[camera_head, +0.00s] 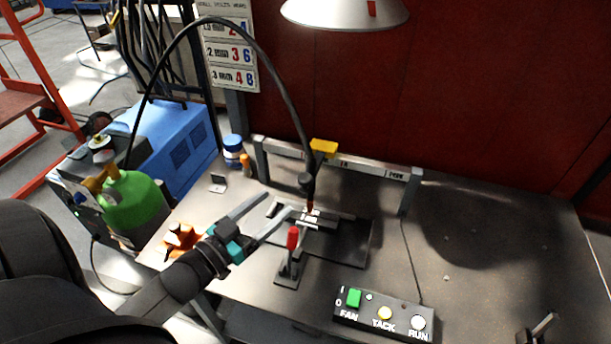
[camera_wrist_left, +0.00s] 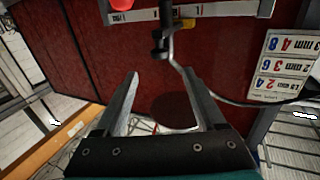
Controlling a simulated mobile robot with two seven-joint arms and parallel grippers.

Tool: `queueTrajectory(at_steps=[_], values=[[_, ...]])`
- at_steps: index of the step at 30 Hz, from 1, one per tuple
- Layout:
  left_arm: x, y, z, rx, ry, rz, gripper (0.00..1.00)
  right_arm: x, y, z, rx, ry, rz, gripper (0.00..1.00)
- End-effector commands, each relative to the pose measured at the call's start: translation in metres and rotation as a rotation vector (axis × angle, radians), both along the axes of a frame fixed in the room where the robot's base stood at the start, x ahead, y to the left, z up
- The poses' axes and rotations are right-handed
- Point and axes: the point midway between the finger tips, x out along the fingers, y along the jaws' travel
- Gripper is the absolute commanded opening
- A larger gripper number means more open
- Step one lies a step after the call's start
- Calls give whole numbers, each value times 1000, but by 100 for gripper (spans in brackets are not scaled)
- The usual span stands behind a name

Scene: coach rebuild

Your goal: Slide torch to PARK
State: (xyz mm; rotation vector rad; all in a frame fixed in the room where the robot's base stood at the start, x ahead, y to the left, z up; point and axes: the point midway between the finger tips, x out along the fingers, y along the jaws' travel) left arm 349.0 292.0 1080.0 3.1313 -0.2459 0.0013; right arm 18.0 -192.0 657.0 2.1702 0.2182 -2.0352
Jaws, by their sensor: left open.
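The torch (camera_head: 307,187) hangs nose down from a rail (camera_head: 365,168) with a yellow carriage piece (camera_head: 323,148) beside its top. Its black hose arcs away to the upper left. The letters PARK (camera_head: 396,174) are at the rail's right end; the torch is left of them. My left gripper (camera_head: 279,203) is open and empty, its fingers pointing toward the torch from the left. In the left wrist view the torch (camera_wrist_left: 162,38) shows beyond the open fingertips (camera_wrist_left: 161,73), apart from them. What seems to be my right gripper (camera_head: 536,328) is partly cut off at the lower right.
A clamp with a red handle (camera_head: 293,238) stands close to my left fingers. A dark plate (camera_head: 345,245) lies under the torch. A button box (camera_head: 383,315) sits at the front. A blue-capped jar (camera_head: 233,144) is at the back left. The right of the table is clear.

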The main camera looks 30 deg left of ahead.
Motion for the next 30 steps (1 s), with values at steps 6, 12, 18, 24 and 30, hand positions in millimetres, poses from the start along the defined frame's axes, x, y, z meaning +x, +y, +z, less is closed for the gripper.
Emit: queueTrajectory(at_steps=[6, 12, 18, 24, 30], values=[[35, -6, 2, 2, -3, -1, 72, 15, 2, 3, 3, -24, 0, 0], [64, -10, 1, 2, -2, 0, 72, 22, 5, 4, 8, -37, 0, 0], [89, -14, 1, 0, -1, -1, 72, 22, 6, 5, 9, -37, 0, 0], [104, -16, 0, 1, 0, 0, 72, 19, 6, 5, 9, -33, 0, 0], [107, -17, 0, 0, 1, -1, 72, 17, 5, 4, 8, -28, 0, 0]])
